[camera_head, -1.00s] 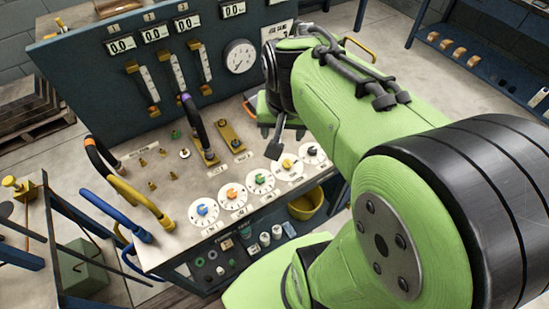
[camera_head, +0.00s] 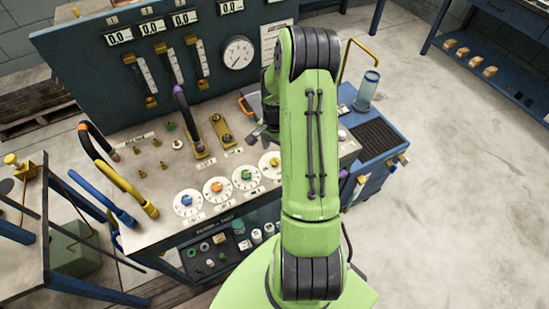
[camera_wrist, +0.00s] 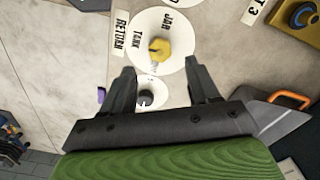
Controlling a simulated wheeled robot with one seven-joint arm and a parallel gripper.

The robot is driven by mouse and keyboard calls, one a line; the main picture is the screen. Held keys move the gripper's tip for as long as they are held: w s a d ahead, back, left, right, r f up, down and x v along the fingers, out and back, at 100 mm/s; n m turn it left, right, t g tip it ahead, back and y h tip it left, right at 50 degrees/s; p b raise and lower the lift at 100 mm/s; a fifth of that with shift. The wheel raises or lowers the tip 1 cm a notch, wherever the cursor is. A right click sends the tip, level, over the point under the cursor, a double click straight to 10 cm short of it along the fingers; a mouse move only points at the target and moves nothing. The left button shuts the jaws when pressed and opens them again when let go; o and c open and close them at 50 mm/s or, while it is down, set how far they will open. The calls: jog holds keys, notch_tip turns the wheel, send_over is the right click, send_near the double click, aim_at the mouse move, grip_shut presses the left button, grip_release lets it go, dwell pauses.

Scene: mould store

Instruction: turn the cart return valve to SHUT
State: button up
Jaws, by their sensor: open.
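In the wrist view, a white dial (camera_wrist: 180,28) with a yellow knob (camera_wrist: 159,49) lies just beyond my fingertips, with RETURN, TANK and JAR lettered by it. The word SHUT is not readable, and I cannot tell the knob's exact setting. My open, empty gripper (camera_wrist: 161,76) faces the bench top. A smaller white dial with a dark knob (camera_wrist: 146,98) shows between its fingers, apart from them. In the head view, the yellow-knob dial (camera_head: 266,164) is partly covered by my arm, which also hides most of my gripper.
Dials with blue (camera_head: 187,201), orange (camera_head: 217,187) and green (camera_head: 246,174) knobs line the bench front. A purple-tipped lever (camera_head: 190,120) stands behind them. Open floor lies further right.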

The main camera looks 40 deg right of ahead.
aim_at(275, 160)
notch_tip(275, 160, down, 6)
jog(key=shift+r, duration=0.15)
jog(key=c, duration=1)
jog(key=shift+c, duration=0.2)
